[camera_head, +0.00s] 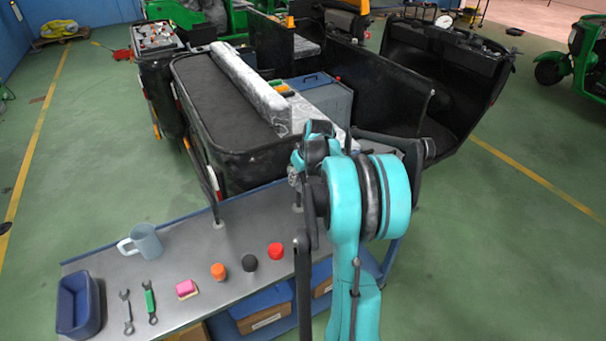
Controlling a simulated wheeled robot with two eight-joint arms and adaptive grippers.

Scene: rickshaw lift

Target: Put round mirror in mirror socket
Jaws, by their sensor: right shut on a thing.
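My right arm rises from the bottom of the head view, in front of the rickshaw. My right gripper (316,132) is at its far end, by the near right corner of the black rickshaw body (235,165). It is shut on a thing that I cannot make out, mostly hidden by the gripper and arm. I cannot clearly identify the round mirror or the mirror socket. A small pale round disc (443,21) shows on top of the black front part at the back right; I cannot tell what it is. My left gripper is not in view.
A grey metal table (190,245) stands in front. Green floor (500,260) lies clear at right.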

